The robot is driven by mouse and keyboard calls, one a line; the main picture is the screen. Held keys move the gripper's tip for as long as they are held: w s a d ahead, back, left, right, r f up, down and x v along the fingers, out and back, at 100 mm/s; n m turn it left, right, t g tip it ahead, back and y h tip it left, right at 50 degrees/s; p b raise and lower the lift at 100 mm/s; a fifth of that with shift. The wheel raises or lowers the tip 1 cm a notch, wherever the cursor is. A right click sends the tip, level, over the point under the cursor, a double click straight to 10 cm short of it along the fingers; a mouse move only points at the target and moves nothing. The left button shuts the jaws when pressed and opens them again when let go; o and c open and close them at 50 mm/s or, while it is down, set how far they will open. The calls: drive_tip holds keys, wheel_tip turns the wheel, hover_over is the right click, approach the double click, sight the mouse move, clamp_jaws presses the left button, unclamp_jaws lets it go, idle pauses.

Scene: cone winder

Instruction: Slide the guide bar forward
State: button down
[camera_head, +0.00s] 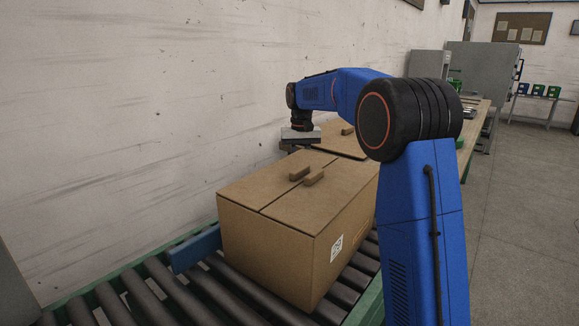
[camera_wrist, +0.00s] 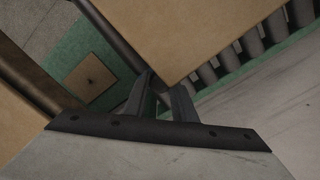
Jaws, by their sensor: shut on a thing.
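The guide bar appears as a blue bar (camera_head: 196,248) low on the left side of the roller conveyor. The cardboard box hides its far part. In the wrist view a dark bar (camera_wrist: 112,38), seemingly the same one, runs from the upper edge to my fingers. My gripper (camera_wrist: 158,88) points down with its two fingers close together, shut on the bar where it meets them. The grip is dark and partly hidden. In the head view my grey gripper body (camera_head: 300,134) is behind the near box, close to the wall; its fingertips are hidden.
A closed cardboard box (camera_head: 265,235) stands on the rollers (camera_head: 215,295) in front of my gripper, with another box (camera_head: 345,139) behind. The wall (camera_head: 120,120) is close on the left. Rollers at the near left are bare. Open floor (camera_head: 520,190) lies to the right.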

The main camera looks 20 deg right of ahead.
drive_tip(key=shift+s+d, duration=0.45)
drive_tip(key=shift+s, duration=0.2)
drive_tip(key=c, duration=1.5)
unclamp_jaws()
drive_tip(key=shift+s+d, duration=0.1)
drive_tip(key=shift+o, duration=0.2)
drive_tip(key=shift+r, duration=0.1)
wheel_tip(320, 180, up, 17)
